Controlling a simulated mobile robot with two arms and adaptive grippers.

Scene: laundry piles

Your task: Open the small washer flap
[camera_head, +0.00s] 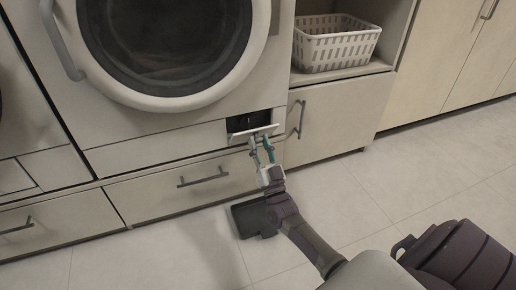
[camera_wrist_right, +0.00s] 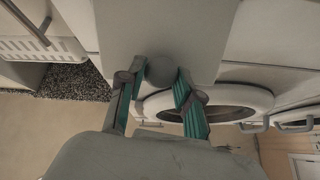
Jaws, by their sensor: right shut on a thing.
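The small washer flap (camera_head: 262,130) is at the lower right of the washer front in the head view. It is tilted outward, with a dark opening (camera_head: 245,121) behind it. My right gripper (camera_head: 261,146) reaches up to the flap from below, with teal fingertips at its outer edge, and is shut on it. In the right wrist view the fingers (camera_wrist_right: 158,82) stand on either side of a grey round piece (camera_wrist_right: 160,70), in front of a pale panel (camera_wrist_right: 165,28) that seems to be the flap. The exact contact is hard to see. My left gripper is not in view.
The washer's round door (camera_head: 165,104) is above the flap. Below is a drawer with a dark handle (camera_head: 203,176). To the right are a cupboard door (camera_head: 330,125) and a white basket (camera_head: 335,50) on a shelf.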

